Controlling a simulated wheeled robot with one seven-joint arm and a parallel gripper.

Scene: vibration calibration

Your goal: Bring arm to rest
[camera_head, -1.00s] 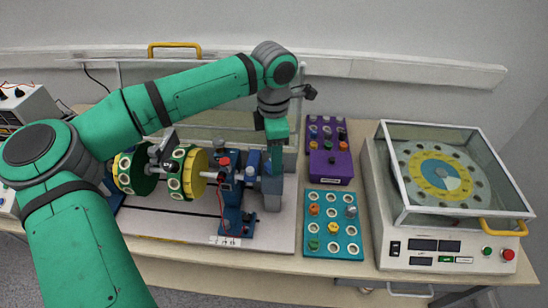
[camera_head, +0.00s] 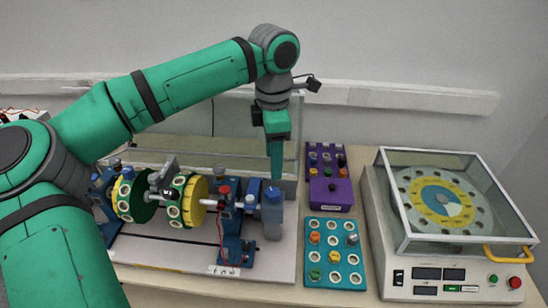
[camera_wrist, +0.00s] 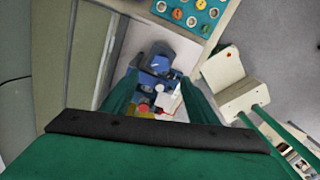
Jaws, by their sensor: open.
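My green arm reaches from the left over the bench in the head view. My gripper (camera_head: 276,165) points down above the right end of the rotor rig and looks clear of it. In the wrist view my gripper (camera_wrist: 155,92) has its two green fingers apart with nothing held between them. The blue end unit of the rig (camera_head: 272,212) stands just below the fingers. It shows between the fingers in the wrist view (camera_wrist: 162,62). The rig carries green and yellow discs (camera_head: 186,200) on a shaft.
A teal tray (camera_head: 324,278) with several coloured pieces and a purple tray (camera_head: 341,163) lie right of the rig. A white machine with a clear-lidded turntable (camera_head: 384,246) stands at the far right. A clear panel (camera_head: 190,120) stands behind the rig. The air above the trays is free.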

